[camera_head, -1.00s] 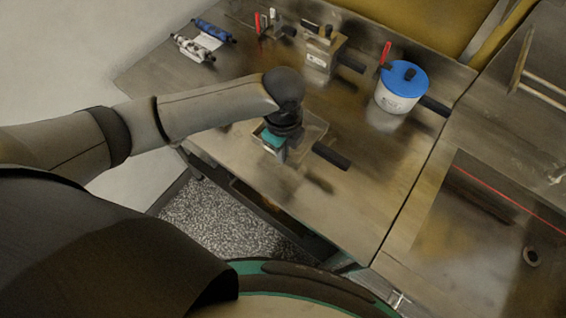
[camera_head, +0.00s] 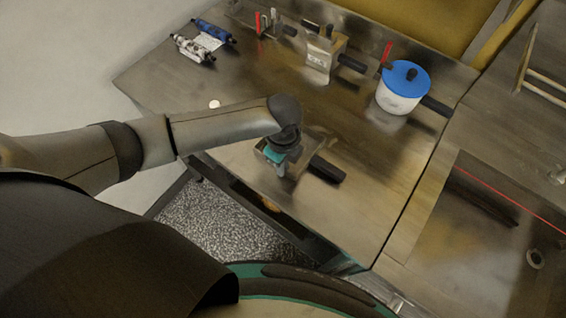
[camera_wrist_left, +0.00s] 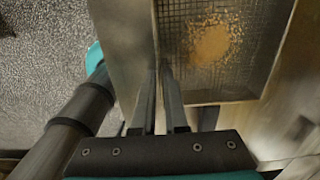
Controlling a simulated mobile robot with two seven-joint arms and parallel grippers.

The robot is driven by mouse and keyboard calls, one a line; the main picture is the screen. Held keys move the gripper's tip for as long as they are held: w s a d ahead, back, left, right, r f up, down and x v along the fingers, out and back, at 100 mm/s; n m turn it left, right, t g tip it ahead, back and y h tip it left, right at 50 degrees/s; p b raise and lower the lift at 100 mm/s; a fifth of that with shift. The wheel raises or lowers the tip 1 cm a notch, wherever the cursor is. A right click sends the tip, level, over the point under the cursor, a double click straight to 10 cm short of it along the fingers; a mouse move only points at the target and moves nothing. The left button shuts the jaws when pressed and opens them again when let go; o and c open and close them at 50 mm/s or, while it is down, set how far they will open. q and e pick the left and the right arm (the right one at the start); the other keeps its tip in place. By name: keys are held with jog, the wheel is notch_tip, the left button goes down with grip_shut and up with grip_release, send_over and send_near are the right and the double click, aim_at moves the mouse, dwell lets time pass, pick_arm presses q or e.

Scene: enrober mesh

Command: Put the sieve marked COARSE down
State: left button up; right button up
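A metal box sieve (camera_head: 303,148) with a black handle (camera_head: 327,169) is at the near part of the steel table. My left gripper (camera_head: 281,166) is at its near left side. In the left wrist view my fingers (camera_wrist_left: 160,105) straddle the sieve's thin wall and appear shut on it. The mesh (camera_wrist_left: 210,80) holds a patch of tan crumbs. The sieve is very low over the table; I cannot tell whether it touches. No marking is readable on it. A second box sieve (camera_head: 322,61) with a label too small to read stands farther back. My right gripper is out of view.
A white pot (camera_head: 397,98) with a blue lid stands at the right. Red-handled tools (camera_head: 264,24), blue and white rollers (camera_head: 212,32) and a small white disc (camera_head: 214,104) lie toward the back and left. Bare table (camera_head: 345,215) lies in front and right of the held sieve.

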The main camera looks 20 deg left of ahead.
pick_arm(q)
jog(key=o, duration=0.3)
notch_tip(320, 180, up, 12)
jog(key=shift+r+p, duration=0.2)
jog(key=shift+p, duration=0.75)
